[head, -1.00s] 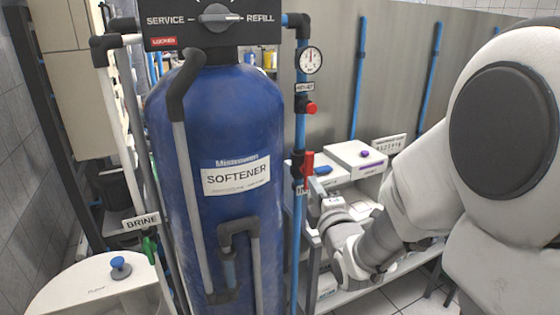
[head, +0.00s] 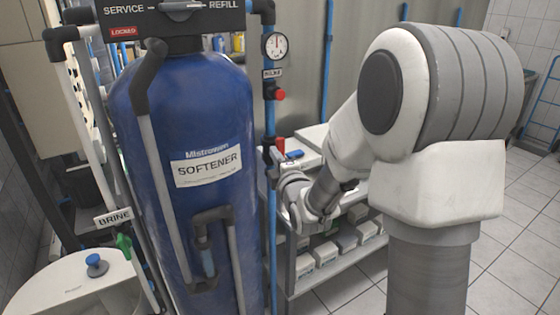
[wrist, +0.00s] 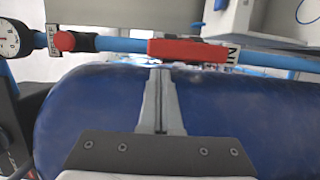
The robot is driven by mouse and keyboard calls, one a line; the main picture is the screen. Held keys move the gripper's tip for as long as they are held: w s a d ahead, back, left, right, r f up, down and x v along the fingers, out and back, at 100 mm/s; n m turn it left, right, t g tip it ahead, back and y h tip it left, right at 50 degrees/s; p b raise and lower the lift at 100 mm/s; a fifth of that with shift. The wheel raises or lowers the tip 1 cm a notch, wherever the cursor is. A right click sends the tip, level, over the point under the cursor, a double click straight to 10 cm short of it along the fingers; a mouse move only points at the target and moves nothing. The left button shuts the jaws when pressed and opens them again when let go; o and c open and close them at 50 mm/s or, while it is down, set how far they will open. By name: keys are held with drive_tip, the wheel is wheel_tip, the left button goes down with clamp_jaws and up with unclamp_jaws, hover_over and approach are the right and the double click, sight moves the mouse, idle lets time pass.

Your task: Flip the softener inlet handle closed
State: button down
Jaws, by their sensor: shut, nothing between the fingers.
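The red softener inlet handle (head: 281,145) is on the blue vertical pipe (head: 271,215) right of the softener tank (head: 190,110). In the head view its lower part is hidden by my arm end. In the wrist view the handle (wrist: 188,50) lies along the blue pipe, which runs across the picture. My gripper (wrist: 160,73) is shut and empty, its fingertips at the near edge of the handle, left of its middle. I cannot tell whether they touch it.
A red knob (wrist: 65,41) and a pressure gauge (head: 275,46) sit on the same pipe. The blue tank fills much of the wrist view under my gripper. A shelf unit (head: 330,262) with boxes stands behind my arm. Tiled floor (head: 510,240) is clear at right.

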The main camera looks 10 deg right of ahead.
drive_tip(key=shift+w, duration=1.05)
drive_tip(key=shift+r+m, duration=0.1)
drive_tip(key=shift+m, duration=0.2)
